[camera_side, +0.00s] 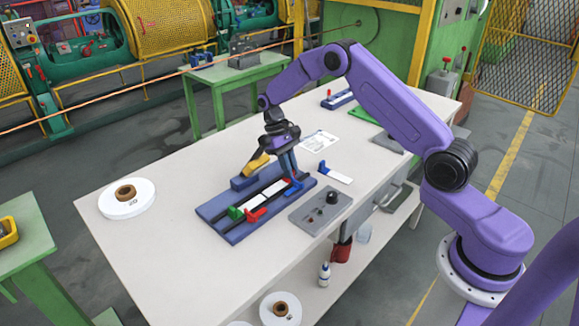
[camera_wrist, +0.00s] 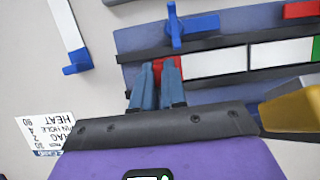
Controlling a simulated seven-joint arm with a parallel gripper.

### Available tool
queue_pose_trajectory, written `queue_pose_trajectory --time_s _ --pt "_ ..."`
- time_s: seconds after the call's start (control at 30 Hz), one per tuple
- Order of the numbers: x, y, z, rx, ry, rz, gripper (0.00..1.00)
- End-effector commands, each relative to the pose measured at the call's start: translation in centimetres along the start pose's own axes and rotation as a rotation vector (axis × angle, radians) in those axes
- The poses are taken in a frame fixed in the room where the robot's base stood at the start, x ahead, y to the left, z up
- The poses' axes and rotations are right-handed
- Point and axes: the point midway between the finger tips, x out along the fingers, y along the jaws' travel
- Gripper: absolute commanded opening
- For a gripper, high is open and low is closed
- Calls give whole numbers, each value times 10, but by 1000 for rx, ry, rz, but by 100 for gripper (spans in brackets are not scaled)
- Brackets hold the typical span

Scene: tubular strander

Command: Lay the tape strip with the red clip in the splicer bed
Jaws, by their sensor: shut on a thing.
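The blue splicer bed (camera_side: 225,203) lies on the white table and shows in the wrist view (camera_wrist: 135,42). My gripper (camera_side: 291,178) is at its far right end, pointing down. In the wrist view its two blue fingers (camera_wrist: 158,68) are shut on the red clip (camera_wrist: 168,69). The white tape strip (camera_wrist: 215,62) runs from this clip along the bed's dark-edged channel; whether it touches the bottom I cannot tell. Another white strip (camera_wrist: 280,54) lies in line with it, end to end or nearly so, with a green clip (camera_side: 235,213) at its far end.
A blue lever (camera_wrist: 180,25) and a red lever (camera_side: 255,215) stand on the bed's near edge. A yellow handle (camera_side: 257,163) rises behind the bed. A blue-clipped strip (camera_side: 335,172), a grey knobbed plate (camera_side: 320,208) and a printed sheet (camera_side: 320,141) lie nearby.

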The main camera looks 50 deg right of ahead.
Motion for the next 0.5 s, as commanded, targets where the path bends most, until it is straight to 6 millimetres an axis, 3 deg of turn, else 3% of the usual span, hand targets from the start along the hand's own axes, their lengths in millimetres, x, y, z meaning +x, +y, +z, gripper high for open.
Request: queue_pose_trajectory --time_s 0.03,0.1,0.13,0.5 --pt "0 0 0 0 0 0 15" --pt "0 0 0 0 0 0 38" --pt "0 0 0 0 0 0 42" --pt "-5 0 0 0 1 0 42"
